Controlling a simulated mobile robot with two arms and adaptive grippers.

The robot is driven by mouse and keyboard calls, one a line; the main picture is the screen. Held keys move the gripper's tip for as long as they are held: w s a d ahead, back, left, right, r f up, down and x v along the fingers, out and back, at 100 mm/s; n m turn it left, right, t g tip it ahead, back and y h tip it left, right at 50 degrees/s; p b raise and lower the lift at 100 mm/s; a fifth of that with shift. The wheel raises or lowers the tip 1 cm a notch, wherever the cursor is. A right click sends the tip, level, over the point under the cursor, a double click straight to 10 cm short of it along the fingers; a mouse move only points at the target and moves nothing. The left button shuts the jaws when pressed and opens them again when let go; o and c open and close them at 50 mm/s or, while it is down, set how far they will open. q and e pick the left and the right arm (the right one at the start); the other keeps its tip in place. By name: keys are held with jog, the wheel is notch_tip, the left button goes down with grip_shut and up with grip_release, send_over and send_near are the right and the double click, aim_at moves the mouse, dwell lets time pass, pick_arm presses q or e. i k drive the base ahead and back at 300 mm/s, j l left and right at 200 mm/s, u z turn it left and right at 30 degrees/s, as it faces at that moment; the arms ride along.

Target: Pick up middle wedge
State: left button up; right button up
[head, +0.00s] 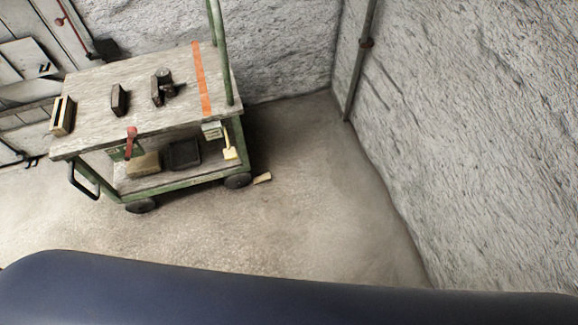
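A cart with a worn wooden top (150,118) stands at the upper left. Three small pieces stand in a row on it, apart from each other. The middle one, a dark brown wedge-like block (119,99), stands upright. To its left, near the cart's edge, is a block with a pale frame and dark centre (62,115). To its right is a dark piece (157,92) with a small round grey item (164,75) against it. Neither of my grippers is in view.
A green post (221,60) rises at the cart's right side, beside an orange stripe (201,80). The lower shelf holds a tan block (144,164) and a black tray (184,153). A pale block (262,178) lies on the floor near a wheel. Open floor lies in front.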

aim_at(266, 177)
jog(key=u, duration=0.45)
jog(key=i+l+z, duration=0.15)
jog(key=i+l, duration=1.05)
